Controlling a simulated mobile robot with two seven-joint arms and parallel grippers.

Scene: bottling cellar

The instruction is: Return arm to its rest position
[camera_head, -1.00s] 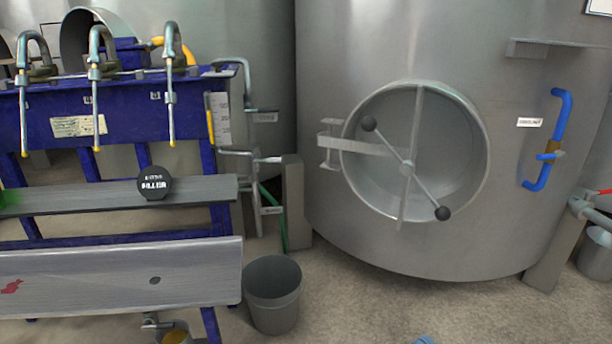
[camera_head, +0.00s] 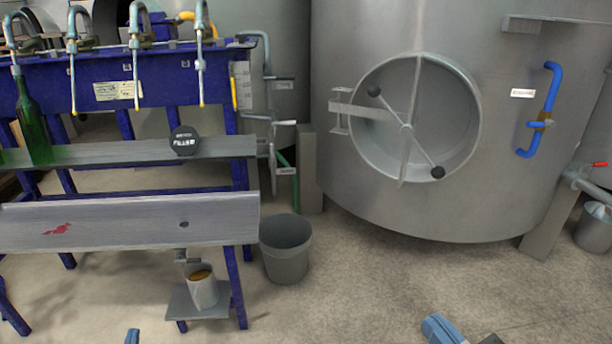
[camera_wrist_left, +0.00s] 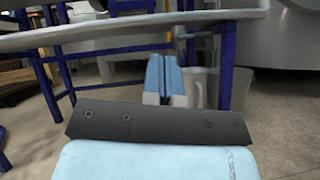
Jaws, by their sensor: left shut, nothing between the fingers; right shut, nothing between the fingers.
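My left gripper (camera_head: 132,336) shows only as a small blue tip at the bottom edge of the head view. In the left wrist view its two light-blue fingers (camera_wrist_left: 165,78) are together, with nothing between them. They point toward the filler stand and touch nothing that I can see. My right gripper (camera_head: 441,329) shows as a blue end at the bottom right of the head view, over bare floor. It is shut and empty. Most of both arms is out of view.
The blue filler stand (camera_head: 160,78), with a green bottle (camera_head: 33,125), is at the left. A grey bucket (camera_head: 286,250) and a cup (camera_head: 202,290) are low beside it. A steel tank (camera_head: 440,215) stands behind. The front floor is clear.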

